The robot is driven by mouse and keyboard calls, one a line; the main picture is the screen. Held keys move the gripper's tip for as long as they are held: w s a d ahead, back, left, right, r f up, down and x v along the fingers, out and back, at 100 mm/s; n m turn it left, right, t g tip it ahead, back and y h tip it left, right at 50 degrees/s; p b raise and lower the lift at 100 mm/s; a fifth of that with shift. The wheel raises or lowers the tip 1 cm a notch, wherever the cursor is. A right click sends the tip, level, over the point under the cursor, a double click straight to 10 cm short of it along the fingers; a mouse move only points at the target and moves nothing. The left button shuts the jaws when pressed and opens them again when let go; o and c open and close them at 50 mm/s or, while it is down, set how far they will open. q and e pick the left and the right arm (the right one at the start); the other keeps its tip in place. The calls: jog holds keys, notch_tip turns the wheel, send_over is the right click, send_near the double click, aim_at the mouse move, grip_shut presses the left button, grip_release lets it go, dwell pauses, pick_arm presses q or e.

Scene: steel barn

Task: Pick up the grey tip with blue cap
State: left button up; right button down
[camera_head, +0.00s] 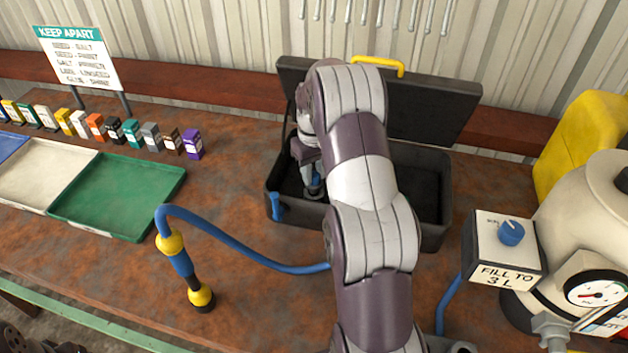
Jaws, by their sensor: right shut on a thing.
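My right arm reaches over the bench into the open black case (350,222). My right gripper (313,184) points down inside the left part of the case. It is shut on a small grey and blue piece (315,192), which looks like the grey tip with blue cap. The piece is mostly hidden by the fingers, and I cannot tell whether it touches the case floor. My arm hides the middle of the case. My left gripper is not recognisable in view.
The case lid (430,105) stands open behind. A blue hose with a yellow and black wand (181,262) lies in front. A tank with a gauge (597,293) and a control box (503,247) stand right. A green tray (120,195) and small boxes are left.

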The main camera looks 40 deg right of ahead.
jog(key=s+d+r+p, duration=0.3)
jog(key=s+r+p, duration=0.2)
jog(key=s+r, duration=0.6)
notch_tip(320, 180, up, 2)
jog(key=shift+d+r+p, duration=0.15)
jog(key=shift+d+p, duration=0.2)
